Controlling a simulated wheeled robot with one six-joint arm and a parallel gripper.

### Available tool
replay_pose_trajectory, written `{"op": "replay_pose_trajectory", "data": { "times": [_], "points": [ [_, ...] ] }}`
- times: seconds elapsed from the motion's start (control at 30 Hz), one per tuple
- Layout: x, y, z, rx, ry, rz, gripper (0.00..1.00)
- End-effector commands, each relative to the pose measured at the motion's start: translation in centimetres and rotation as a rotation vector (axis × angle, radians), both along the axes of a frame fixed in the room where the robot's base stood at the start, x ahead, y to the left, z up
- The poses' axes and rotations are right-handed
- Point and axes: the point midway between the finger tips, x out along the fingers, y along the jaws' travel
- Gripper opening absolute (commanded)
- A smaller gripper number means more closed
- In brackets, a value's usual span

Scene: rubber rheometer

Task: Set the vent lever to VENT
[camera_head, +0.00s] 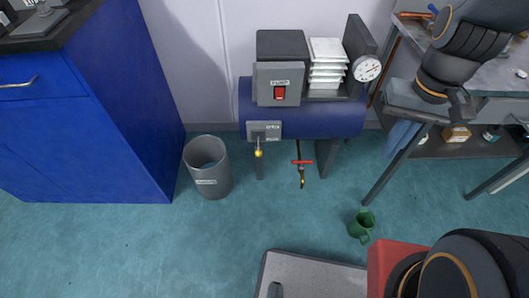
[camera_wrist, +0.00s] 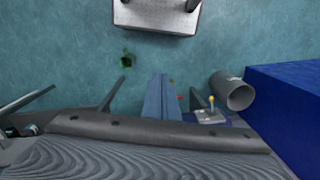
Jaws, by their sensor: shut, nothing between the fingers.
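The vent lever (camera_head: 258,152) is a short grey handle with a yellow knob. It hangs down from the left part of a grey labelled plate (camera_head: 264,130) on the front of the blue tank (camera_head: 310,121). The small lettering is too small to read surely. In the wrist view the lever's yellow knob (camera_wrist: 212,99) shows beside its plate (camera_wrist: 208,117), right of the middle. My gripper (camera_head: 462,106) is at the upper right in the head view, in front of the bench, well to the right of the lever and apart from it. It is shut and empty.
A grey bin (camera_head: 207,168) stands left of the lever, beside a blue cabinet (camera_head: 90,110). A red-handled valve (camera_head: 302,163) hangs right of the lever. A pump switch box (camera_head: 279,84) and gauge (camera_head: 367,68) sit above. A green mug (camera_head: 362,226) lies on otherwise open floor.

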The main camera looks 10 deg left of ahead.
Motion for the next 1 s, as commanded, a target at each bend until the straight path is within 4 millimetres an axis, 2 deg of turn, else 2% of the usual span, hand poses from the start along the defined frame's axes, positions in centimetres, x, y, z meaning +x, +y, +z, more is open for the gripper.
{"op": "replay_pose_trajectory", "data": {
  "times": [0.03, 0.2, 0.57, 0.77, 1.0],
  "points": [
    [0.4, 0.4, -2.4, 0.019, 0.034, -0.009, 0.0],
    [1.4, 2.9, -8.0, 0.116, 0.155, -0.04, 0.0],
    [4.8, 9.4, -18.6, 0.384, 0.372, -0.099, 0.0],
    [7.7, 13.2, -24.0, 0.56, 0.455, -0.134, 0.0],
    [12.2, 17.3, -30.2, 0.789, 0.513, -0.178, 0.0]
  ]
}}
